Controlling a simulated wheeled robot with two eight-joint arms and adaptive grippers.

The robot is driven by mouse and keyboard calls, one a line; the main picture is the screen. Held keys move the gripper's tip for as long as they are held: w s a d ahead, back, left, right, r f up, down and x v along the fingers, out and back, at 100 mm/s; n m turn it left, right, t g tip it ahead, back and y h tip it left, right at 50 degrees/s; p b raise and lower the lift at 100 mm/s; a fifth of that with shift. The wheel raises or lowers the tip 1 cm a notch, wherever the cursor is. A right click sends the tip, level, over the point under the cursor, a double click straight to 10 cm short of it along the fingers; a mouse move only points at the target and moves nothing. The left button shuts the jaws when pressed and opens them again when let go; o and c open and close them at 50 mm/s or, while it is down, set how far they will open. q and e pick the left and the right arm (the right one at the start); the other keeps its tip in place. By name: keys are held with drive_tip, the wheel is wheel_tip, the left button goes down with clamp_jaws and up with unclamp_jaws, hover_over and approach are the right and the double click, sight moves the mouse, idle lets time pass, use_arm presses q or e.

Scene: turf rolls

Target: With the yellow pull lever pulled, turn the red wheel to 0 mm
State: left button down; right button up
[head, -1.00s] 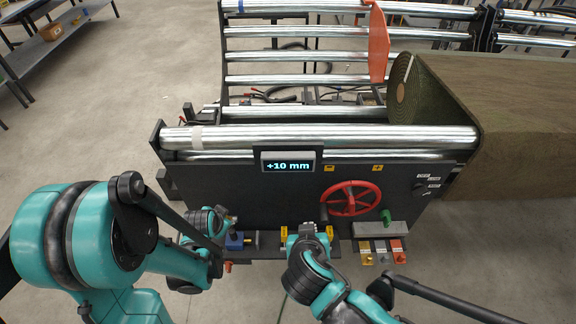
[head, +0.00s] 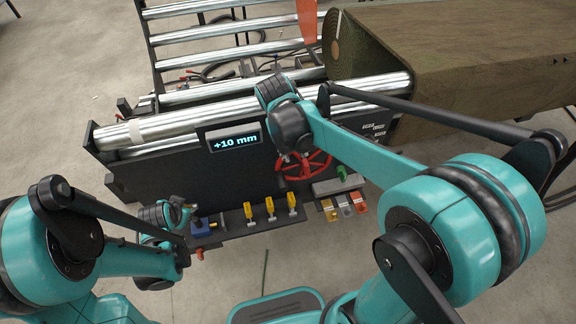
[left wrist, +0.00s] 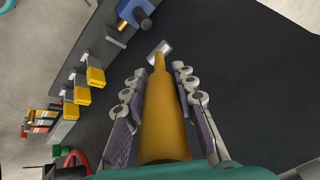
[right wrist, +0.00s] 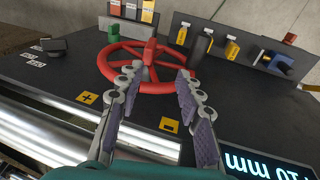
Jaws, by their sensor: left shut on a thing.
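The red wheel (head: 318,176) is on the dark front panel in the head view, partly covered by my right arm. The display (head: 236,138) reads +10 mm. In the right wrist view, my right gripper (right wrist: 158,72) is open and empty, with the red wheel (right wrist: 106,68) beyond and between its fingertips; I cannot tell whether they touch. In the left wrist view, my left gripper (left wrist: 159,70) is shut on the yellow pull lever (left wrist: 163,115), a long handle on a metal base. In the head view my left gripper (head: 182,209) is at the panel's lower left.
A green knob (head: 342,172) and coloured switches (head: 342,206) sit right of the wheel. Metal rollers (head: 160,125) and a large turf roll (head: 470,50) lie behind.

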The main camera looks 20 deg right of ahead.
sight(305, 163)
drive_tip(key=shift+g+y, duration=0.4)
drive_tip(key=shift+g, duration=0.2)
drive_tip(key=d+f, duration=0.1)
drive_tip(key=f, duration=0.3)
drive_tip(key=w+d+f, duration=0.1)
drive_tip(key=d+f, duration=0.1)
drive_tip(key=f, duration=0.2)
drive_tip(key=d+f, duration=0.1)
drive_tip(key=f, duration=0.3)
drive_tip(key=shift+w+d, duration=0.25)
drive_tip(key=shift+w, duration=0.15)
clamp_jaws()
